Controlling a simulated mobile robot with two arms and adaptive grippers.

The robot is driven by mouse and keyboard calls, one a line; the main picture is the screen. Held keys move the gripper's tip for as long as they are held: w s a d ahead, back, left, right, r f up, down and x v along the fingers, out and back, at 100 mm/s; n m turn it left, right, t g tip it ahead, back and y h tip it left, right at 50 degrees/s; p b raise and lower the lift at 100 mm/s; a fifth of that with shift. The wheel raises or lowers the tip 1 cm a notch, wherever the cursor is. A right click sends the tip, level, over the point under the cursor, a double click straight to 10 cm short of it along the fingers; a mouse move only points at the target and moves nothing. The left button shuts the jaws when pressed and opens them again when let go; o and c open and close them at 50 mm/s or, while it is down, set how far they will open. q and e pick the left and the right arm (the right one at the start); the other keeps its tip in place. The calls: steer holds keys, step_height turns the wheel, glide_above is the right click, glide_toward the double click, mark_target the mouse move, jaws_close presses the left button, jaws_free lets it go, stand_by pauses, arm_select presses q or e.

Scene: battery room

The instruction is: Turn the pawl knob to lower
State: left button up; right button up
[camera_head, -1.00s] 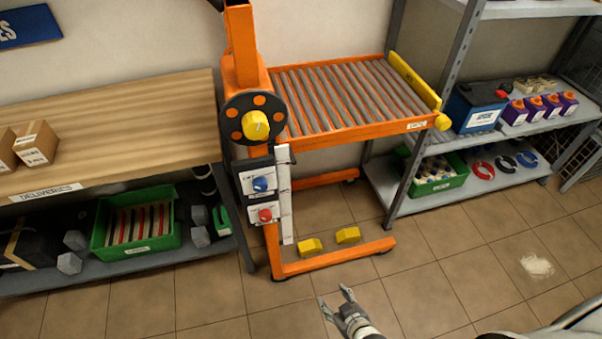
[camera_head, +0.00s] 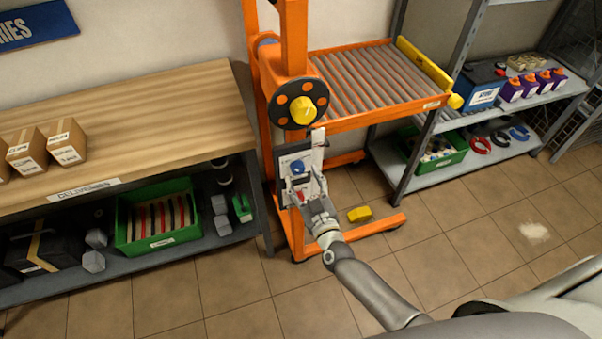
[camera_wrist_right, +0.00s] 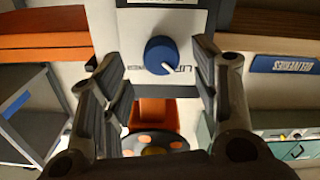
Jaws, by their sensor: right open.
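A blue knob (camera_head: 297,167) with a white pointer mark sits on a pale panel on the orange lift's post. In the right wrist view the blue knob (camera_wrist_right: 162,55) has printed letters beside it that look like "UP", and its pointer slants towards them. A red knob (camera_head: 299,197) sits lower on the panel, partly hidden by my gripper. My right gripper (camera_head: 318,212) is in front of the lower panel. In the wrist view its fingers (camera_wrist_right: 160,85) are open and empty, with the blue knob showing between them, apparently not touching. My left gripper is out of view.
The orange lift carries a roller deck (camera_head: 375,85) and a black wheel with a yellow hub (camera_head: 303,110) above the knobs. A wooden bench (camera_head: 130,120) stands left, a metal shelf (camera_head: 440,173) right.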

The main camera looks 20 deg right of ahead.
mark_target(298, 168)
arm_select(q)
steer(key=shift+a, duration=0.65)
arm_select(e)
steer(key=shift+w+a, duration=0.1)
steer(key=shift+w, duration=1.3)
steer(key=c, duration=1)
